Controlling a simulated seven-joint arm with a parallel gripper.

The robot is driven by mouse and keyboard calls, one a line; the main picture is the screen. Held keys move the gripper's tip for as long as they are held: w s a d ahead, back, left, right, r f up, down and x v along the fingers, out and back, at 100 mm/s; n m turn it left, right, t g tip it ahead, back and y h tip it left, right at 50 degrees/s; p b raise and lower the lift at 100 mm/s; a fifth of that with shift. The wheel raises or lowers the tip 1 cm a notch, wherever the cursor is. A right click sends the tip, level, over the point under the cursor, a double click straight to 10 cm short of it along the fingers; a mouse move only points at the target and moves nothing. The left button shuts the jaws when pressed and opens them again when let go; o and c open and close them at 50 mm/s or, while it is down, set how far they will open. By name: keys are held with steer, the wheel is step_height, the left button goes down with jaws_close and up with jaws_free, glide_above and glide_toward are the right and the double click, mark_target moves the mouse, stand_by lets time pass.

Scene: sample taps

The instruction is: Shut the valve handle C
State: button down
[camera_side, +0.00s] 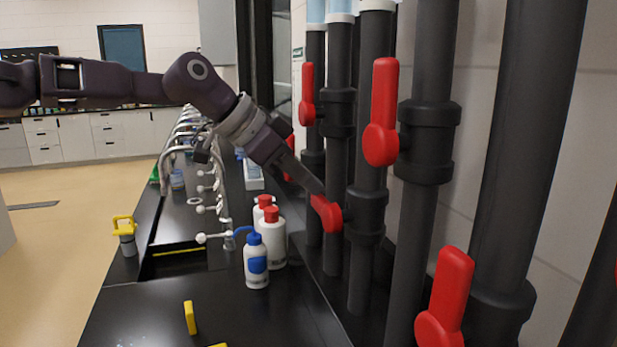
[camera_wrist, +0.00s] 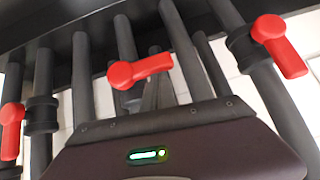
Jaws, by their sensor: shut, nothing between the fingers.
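Several red lever handles sit on dark vertical pipes. I see no letters, so I cannot tell by label which is handle C. My gripper (camera_side: 321,192) is shut and empty, with its tip right at one red handle (camera_side: 328,213) on a middle pipe; I cannot tell whether they touch. In the wrist view this handle (camera_wrist: 139,71) lies across its pipe, slightly tilted, just beyond my gripper's fingers (camera_wrist: 158,88). Two other handles, an upper one (camera_side: 383,112) and a farther one (camera_side: 307,95), stand upright along their pipes.
A near handle (camera_side: 446,300) stands nearly upright at lower right. Bottles with red caps (camera_side: 272,240) and a blue-topped wash bottle (camera_side: 256,262) stand on the black bench (camera_side: 200,305) below my arm. White-tipped taps (camera_side: 205,208) line the sink. Neighbouring pipes (camera_side: 425,230) leave narrow gaps.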

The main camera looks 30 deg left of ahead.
steer(key=shift+f, duration=0.1)
stand_by(0.5)
steer(key=w+r+v, duration=0.2)
steer(key=v, duration=1.1)
steer(key=shift+d, duration=0.3)
steer(key=shift+w, duration=0.1)
steer(key=s+a+f+n+y, duration=0.2)
steer(key=s+a+f+n, duration=0.1)
steer(key=s+f, duration=0.4)
steer(key=s+a+f+n+g+y, duration=0.1)
steer(key=s+a+f+n, duration=0.2)
steer(key=s+f, duration=0.4)
steer(key=s+a+f+n+y, duration=0.2)
steer(key=s+f, duration=0.4)
steer(key=s, duration=1.2)
steer(key=shift+s+a+f+n+y, duration=0.3)
steer(key=shift+a+f+n, duration=0.1)
steer(key=shift+a+n, duration=0.4)
